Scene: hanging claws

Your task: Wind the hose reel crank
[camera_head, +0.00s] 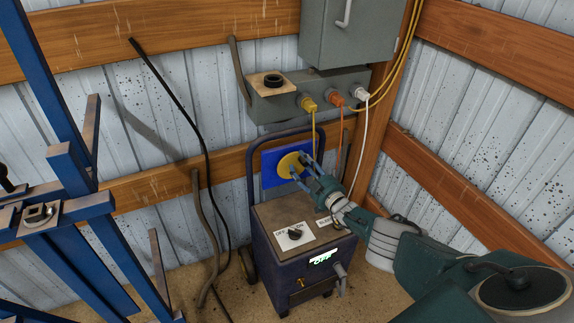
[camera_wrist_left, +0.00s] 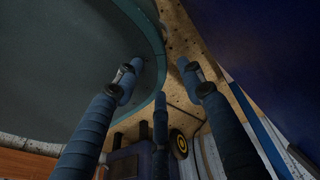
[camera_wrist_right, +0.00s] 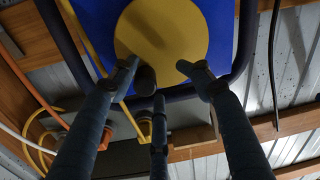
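A yellow disc (camera_head: 287,167) on a blue square panel (camera_head: 269,172) stands above a dark wheeled cabinet, taken to be the hose reel. The disc also shows in the right wrist view (camera_wrist_right: 160,30). A dark round stub (camera_wrist_right: 146,81), possibly the crank knob, stands out in front of the disc's lower part. My right gripper (camera_head: 303,168) is at the disc with its fingers spread; the stub is between them, nearer the left finger. I cannot tell whether they touch. My left gripper (camera_wrist_left: 160,78) shows only in its wrist view, open and empty.
The cabinet (camera_head: 275,225) has a dial, labels and a lit display. A grey outlet box (camera_head: 320,98) with yellow, orange and white plugs hangs above. A blue metal frame (camera_head: 60,150) stands left. Dark hoses hang along the wall. Floor is open left of the cabinet.

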